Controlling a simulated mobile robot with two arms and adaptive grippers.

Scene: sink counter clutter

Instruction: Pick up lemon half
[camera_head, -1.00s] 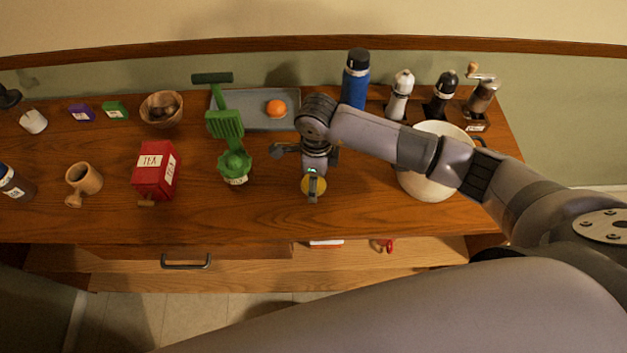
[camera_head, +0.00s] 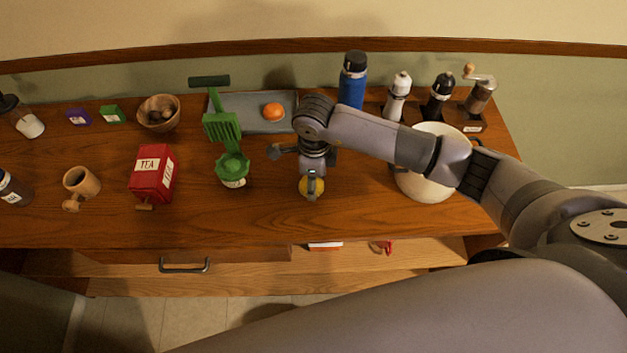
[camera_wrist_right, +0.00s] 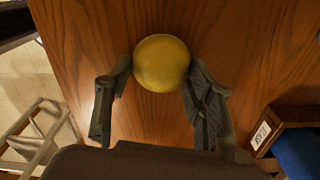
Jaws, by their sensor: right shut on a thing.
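The lemon half (camera_head: 307,190) is a small yellow dome on the wooden counter. In the right wrist view it shows as a round yellow shape (camera_wrist_right: 161,63) between the two dark fingers. My right gripper (camera_head: 313,185) points down over it in the head view, and in the wrist view my right gripper (camera_wrist_right: 160,80) is closed on its sides. I cannot tell whether it touches the counter or hangs just above it. My left gripper is not in view.
A grey tray (camera_head: 240,125) with an orange (camera_head: 273,112) lies behind. A cream bowl (camera_head: 425,188), blue bottle (camera_head: 351,88) and mills are to the right. A red tea box (camera_head: 152,173) stands left. The counter's front strip is clear.

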